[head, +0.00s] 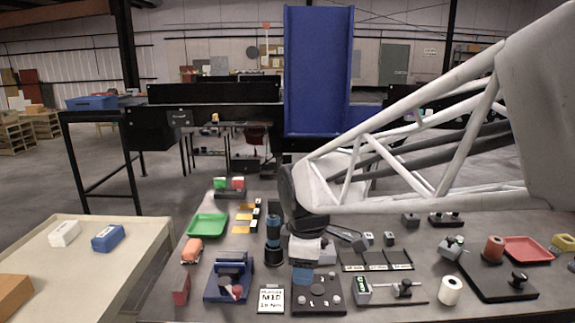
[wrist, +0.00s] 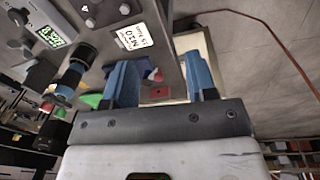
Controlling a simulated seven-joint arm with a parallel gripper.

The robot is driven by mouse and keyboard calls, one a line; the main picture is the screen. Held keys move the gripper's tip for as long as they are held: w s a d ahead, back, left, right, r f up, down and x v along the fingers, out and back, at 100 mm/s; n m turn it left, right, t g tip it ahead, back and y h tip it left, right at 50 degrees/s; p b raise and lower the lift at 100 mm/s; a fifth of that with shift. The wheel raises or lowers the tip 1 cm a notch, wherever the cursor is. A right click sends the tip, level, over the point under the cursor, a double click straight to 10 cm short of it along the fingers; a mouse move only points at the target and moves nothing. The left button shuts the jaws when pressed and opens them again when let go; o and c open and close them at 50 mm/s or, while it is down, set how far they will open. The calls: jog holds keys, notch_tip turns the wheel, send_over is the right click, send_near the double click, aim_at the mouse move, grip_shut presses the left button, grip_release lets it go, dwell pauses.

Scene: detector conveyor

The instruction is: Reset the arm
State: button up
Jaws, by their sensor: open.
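My gripper (wrist: 162,80) is open in the wrist view, with its two blue fingers well apart and nothing held between them. The table with its blue holder (wrist: 145,70) and a red block (wrist: 158,92) shows behind the gap between the fingers, apart from them. In the head view my pale lattice arm reaches in from the upper right over the table (head: 210,308), its dark end joint above the table's middle. The hand below that joint is hard to tell from the items around it.
Near the arm's end stand a dark blue-banded cylinder (head: 273,240) and a board with knobs (head: 318,298). A green tray (head: 207,225), a blue holder (head: 230,278) and an M10 card (head: 270,299) lie left. A red tray (head: 528,250) is right. A beige conveyor (head: 85,262) runs at left.

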jog(key=s+d+m+t, duration=0.1)
jog(key=s+d+m, duration=1.4)
jog(key=s+m, duration=0.1)
jog(key=shift+s+f+m+t, duration=0.25)
jog(key=shift+s+m+t, duration=0.05)
jog(key=shift+s, duration=0.25)
